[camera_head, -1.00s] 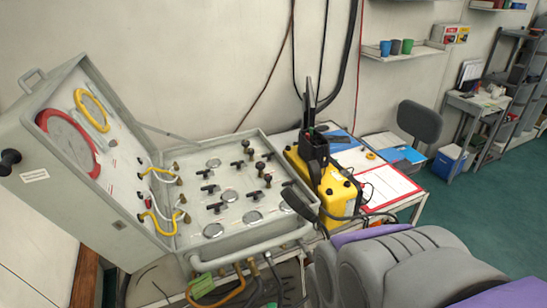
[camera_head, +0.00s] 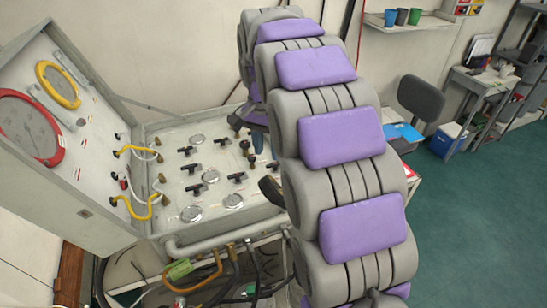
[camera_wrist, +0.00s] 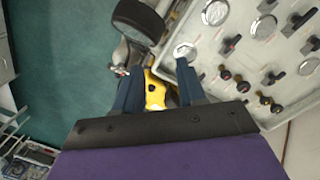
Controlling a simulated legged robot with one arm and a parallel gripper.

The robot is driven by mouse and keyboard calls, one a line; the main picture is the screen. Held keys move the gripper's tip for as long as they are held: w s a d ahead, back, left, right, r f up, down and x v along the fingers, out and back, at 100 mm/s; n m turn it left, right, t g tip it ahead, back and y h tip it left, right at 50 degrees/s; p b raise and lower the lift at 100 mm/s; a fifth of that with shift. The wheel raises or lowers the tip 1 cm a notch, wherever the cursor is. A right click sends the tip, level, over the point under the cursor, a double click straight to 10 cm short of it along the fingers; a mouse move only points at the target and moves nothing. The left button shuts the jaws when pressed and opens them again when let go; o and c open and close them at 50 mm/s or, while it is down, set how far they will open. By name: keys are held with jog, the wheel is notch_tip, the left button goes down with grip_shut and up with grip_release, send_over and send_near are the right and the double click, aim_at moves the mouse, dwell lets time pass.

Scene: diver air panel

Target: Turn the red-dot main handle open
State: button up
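The air panel (camera_head: 165,225) is an open grey case, left of centre in the head view. Its deck carries several black handles (camera_head: 237,178), round gauges (camera_head: 233,201) and knobs. The deck also shows at the upper right of the wrist view (camera_wrist: 225,70), with black handles (camera_wrist: 303,19) on it. I cannot make out a red dot on any handle. My gripper (camera_wrist: 157,78) is open, with its two dark blue fingers apart and no handle between them. In the head view my gripper (camera_head: 265,143) is partly hidden by my arm, at the deck's right side.
The raised lid (camera_head: 85,130) stands at the left, with yellow and red ringed gauges. Yellow and white hoses join it to the deck. A yellow case (camera_wrist: 155,92) lies beyond my fingers in the wrist view.

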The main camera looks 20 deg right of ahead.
jog(key=w+d+f+m+p, duration=0.1)
jog(key=w+d+m, duration=0.1)
jog(key=w+d, duration=0.3)
jog(key=w+d+f+m, duration=0.1)
jog(key=w+d+m, duration=0.2)
jog(key=w, duration=0.4)
jog(key=m+t, duration=0.1)
jog(key=m, duration=0.2)
send_over(278, 162)
notch_tip(278, 162, down, 8)
jog(key=f, duration=0.2)
jog(key=f+b, duration=0.1)
jog(key=f, duration=0.2)
jog(key=a+f, duration=0.1)
jog(key=f, duration=0.1)
jog(key=shift+f+b, duration=0.2)
jog(key=shift+b, duration=0.2)
jog(key=f, duration=0.3)
jog(key=d+f, duration=0.1)
jog(key=f, duration=0.1)
jog(key=shift+f+b, duration=0.2)
jog(key=shift+b, duration=0.1)
jog(key=shift+a+f, duration=0.15)
jog(key=shift+f, duration=0.05)
jog(key=shift+a, duration=0.2)
jog(key=shift+a, duration=0.1)
jog(key=shift+c, duration=0.5)
